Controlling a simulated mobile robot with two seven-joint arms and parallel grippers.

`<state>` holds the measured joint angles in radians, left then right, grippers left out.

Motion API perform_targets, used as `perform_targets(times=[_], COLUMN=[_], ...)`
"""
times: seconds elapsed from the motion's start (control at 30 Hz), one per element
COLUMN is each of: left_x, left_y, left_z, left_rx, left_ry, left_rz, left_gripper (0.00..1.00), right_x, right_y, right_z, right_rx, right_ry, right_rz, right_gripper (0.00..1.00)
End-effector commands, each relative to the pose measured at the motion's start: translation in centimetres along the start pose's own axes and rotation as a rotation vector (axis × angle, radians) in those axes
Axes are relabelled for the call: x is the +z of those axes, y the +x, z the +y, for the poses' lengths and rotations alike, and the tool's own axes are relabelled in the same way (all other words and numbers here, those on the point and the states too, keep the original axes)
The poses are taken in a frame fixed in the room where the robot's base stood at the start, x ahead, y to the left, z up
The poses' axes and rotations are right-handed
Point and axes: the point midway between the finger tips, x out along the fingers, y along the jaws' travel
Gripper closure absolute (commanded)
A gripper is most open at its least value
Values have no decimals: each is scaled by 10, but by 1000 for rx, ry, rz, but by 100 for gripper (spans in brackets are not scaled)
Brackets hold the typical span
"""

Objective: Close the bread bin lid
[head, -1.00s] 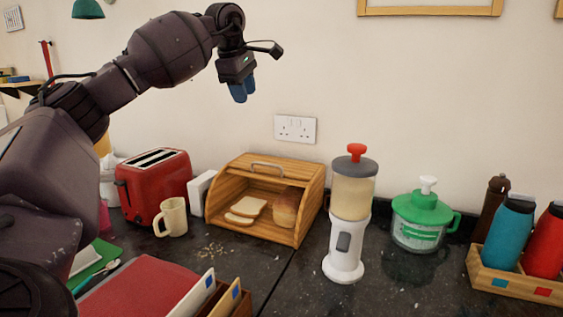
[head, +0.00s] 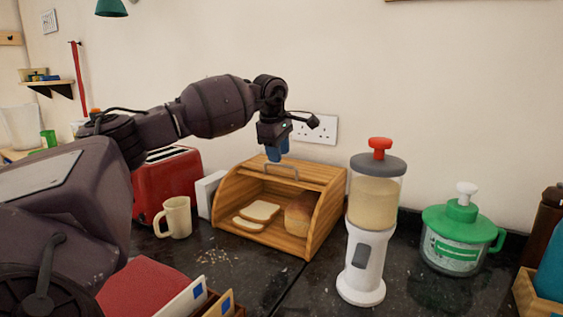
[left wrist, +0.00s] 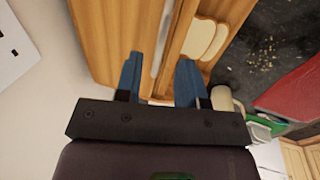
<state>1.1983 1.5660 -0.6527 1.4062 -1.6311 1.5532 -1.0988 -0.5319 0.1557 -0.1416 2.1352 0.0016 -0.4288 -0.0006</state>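The wooden bread bin (head: 313,226) stands against the wall with its front open. Its lid (head: 306,171) is rolled up at the top, with a pale bar handle (head: 281,168) on it. Inside are bread slices (head: 259,211) and a loaf (head: 299,214). My left gripper (head: 278,152) points down just above the handle. In the left wrist view, the two blue fingers of the left gripper (left wrist: 157,62) are apart, and the handle (left wrist: 163,40) shows between them. I cannot tell whether they touch it. My right gripper is not in view.
A red toaster (head: 165,184), a cream mug (head: 175,217) and a white block (head: 205,192) stand left of the bin. A white dispenser (head: 365,258) stands close on its right, then a green-lidded jar (head: 457,240). Crumbs lie on the dark counter in front.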

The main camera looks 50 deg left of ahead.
Motion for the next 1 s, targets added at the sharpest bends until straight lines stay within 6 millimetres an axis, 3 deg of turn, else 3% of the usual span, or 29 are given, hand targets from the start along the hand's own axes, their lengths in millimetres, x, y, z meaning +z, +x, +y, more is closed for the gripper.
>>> perform_targets(times=[0.2, 0.57, 0.83, 1.0], left_x=[0, 0, 0, 0], left_y=[22, 26, 26, 26], left_z=[0, 0, 0, 0], left_rx=[-1, 2, 1, 1], left_ry=[0, 0, 0, -1], left_rz=[0, -1, 0, 0], left_gripper=[64, 64, 100, 100], right_x=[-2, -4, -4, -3], right_y=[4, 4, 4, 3], right_z=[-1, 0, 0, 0], right_rx=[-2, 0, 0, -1], right_ry=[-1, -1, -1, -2], right_rz=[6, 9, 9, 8], right_gripper=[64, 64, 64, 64])
